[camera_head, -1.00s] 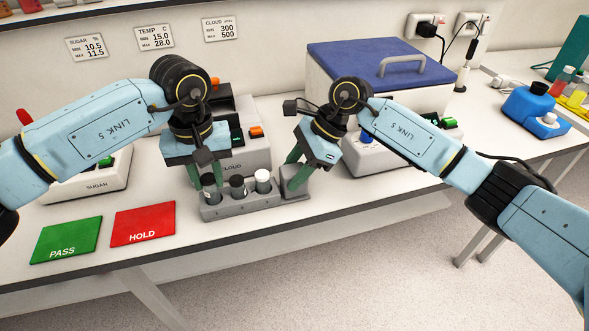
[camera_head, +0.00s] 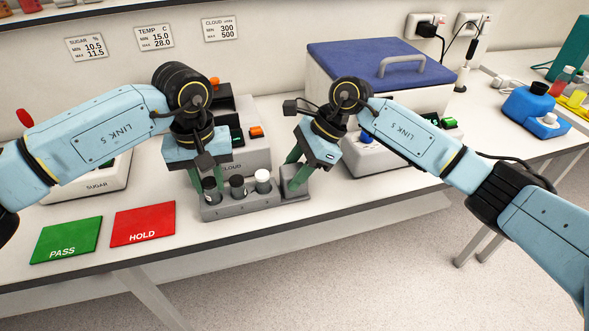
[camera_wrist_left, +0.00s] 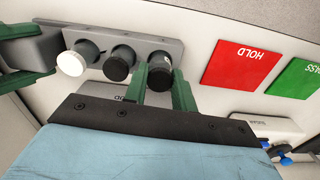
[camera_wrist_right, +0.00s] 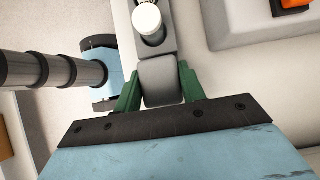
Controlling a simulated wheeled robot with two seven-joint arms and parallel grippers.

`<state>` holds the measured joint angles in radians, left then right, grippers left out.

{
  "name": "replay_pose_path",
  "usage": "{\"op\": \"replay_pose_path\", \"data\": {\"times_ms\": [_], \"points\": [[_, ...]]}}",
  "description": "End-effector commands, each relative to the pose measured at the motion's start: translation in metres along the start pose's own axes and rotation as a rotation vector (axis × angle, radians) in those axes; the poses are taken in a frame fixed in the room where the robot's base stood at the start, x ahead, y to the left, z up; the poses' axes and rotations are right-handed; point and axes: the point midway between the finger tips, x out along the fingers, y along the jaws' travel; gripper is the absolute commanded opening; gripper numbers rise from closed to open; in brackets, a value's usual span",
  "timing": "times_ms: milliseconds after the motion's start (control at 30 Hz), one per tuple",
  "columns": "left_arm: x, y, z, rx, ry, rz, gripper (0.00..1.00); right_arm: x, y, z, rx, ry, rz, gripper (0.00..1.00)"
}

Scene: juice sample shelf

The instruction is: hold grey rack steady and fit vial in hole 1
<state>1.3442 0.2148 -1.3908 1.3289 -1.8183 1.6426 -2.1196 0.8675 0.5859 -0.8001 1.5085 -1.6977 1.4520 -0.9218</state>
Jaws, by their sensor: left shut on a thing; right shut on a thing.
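The grey rack (camera_head: 228,212) stands near the bench's front edge with three vials in a row. My left gripper (camera_head: 210,187) is shut on the black-capped vial (camera_wrist_left: 160,78) at the rack's left end. That vial stands about upright at the left hole; the fingers partly hide it, so I cannot tell how deep it sits. A second black-capped vial (camera_head: 237,186) stands in the middle and a white-capped vial (camera_head: 262,181) on the right. My right gripper (camera_wrist_right: 160,90) is shut on the grey end block (camera_wrist_right: 160,80) at the rack's right end.
A green PASS mat (camera_head: 66,240) and a red HOLD mat (camera_head: 143,223) lie left of the rack. The cloud meter (camera_head: 250,150) is close behind it. A blue-lidded box (camera_head: 350,60) stands behind the right arm. The bench edge is just in front.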

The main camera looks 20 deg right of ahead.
Motion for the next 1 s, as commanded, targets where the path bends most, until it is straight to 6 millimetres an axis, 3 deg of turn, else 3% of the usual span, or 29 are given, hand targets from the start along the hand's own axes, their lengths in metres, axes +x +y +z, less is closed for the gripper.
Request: {"op": "replay_pose_path", "data": {"times_ms": [400, 433, 600, 867, 1000], "points": [[0.006, 0.000, 0.000, 0.000, 0.000, 0.000, 0.04, -0.001, 0.000, 0.001, -0.001, -0.003, -0.002, 0.25], [0.006, 0.000, 0.000, 0.000, 0.000, 0.000, 0.30, -0.001, 0.000, 0.001, -0.001, -0.003, -0.002, 0.25], [0.005, 0.000, 0.000, 0.000, 0.000, 0.000, 0.52, -0.001, 0.000, 0.001, -0.001, -0.003, -0.002, 0.25], [0.005, 0.000, 0.000, 0.000, 0.000, 0.000, 0.52, -0.001, 0.000, 0.001, -0.001, -0.003, -0.002, 0.25], [-0.007, 0.000, -0.001, 0.001, 0.002, 0.001, 0.52, -0.001, 0.000, 0.001, -0.001, -0.003, -0.001, 0.25]]}}
